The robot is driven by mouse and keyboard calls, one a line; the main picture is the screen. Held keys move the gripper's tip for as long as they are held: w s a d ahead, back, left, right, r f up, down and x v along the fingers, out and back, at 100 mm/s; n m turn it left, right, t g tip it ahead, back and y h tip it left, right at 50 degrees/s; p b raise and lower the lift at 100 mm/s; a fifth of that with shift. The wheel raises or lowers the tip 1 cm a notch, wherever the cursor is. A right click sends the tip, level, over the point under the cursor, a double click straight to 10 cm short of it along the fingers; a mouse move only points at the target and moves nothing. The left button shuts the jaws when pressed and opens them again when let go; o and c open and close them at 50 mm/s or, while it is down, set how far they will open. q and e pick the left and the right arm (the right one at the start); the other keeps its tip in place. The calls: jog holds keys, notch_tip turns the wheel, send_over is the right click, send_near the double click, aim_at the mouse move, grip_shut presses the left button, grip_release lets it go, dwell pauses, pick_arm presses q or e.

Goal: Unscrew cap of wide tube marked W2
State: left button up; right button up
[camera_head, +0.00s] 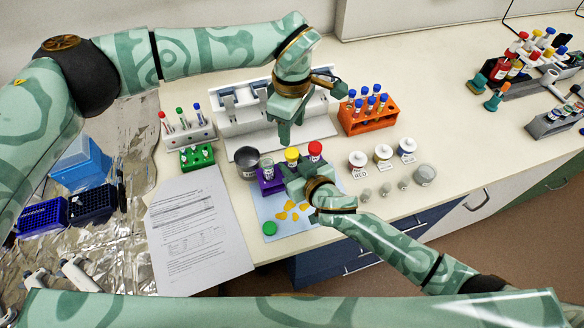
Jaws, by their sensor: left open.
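A purple rack (268,186) near the bench's front holds wide tubes. From left to right are an uncapped clear tube (266,164), a tube with a yellow cap (292,155) and one with a red cap (315,149). The W2 mark cannot be read on any of them. A green cap (269,228) lies apart on the light blue mat. My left gripper (284,136) points down, open, just above and behind the yellow cap. My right gripper (291,174) is low at the rack, in front of the yellow-capped tube. It hides the tube bodies, and its fingers are not clear.
A dark round pot (247,161) stands left of the rack. An orange rack (367,117) of blue-capped tubes stands behind right; several jars (384,154) are to the right. Yellow pieces lie on the mat (306,222). A printed sheet (197,232) lies left.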

aim_at(292, 153)
pick_arm(q)
jog(key=shift+a, duration=0.1)
pick_arm(e)
jog(key=shift+w+a+f, duration=0.2)
jog(key=shift+w+a, duration=0.1)
jog(key=shift+w, duration=0.1)
grip_shut()
pick_arm(q)
jog(key=shift+w+r, duration=0.1)
jog(key=m, duration=0.4)
jog(key=shift+m, duration=0.3)
jog(key=m, duration=0.4)
jog(key=shift+f, duration=0.25)
notch_tip(292, 153, down, 8)
jog(key=shift+r, duration=0.15)
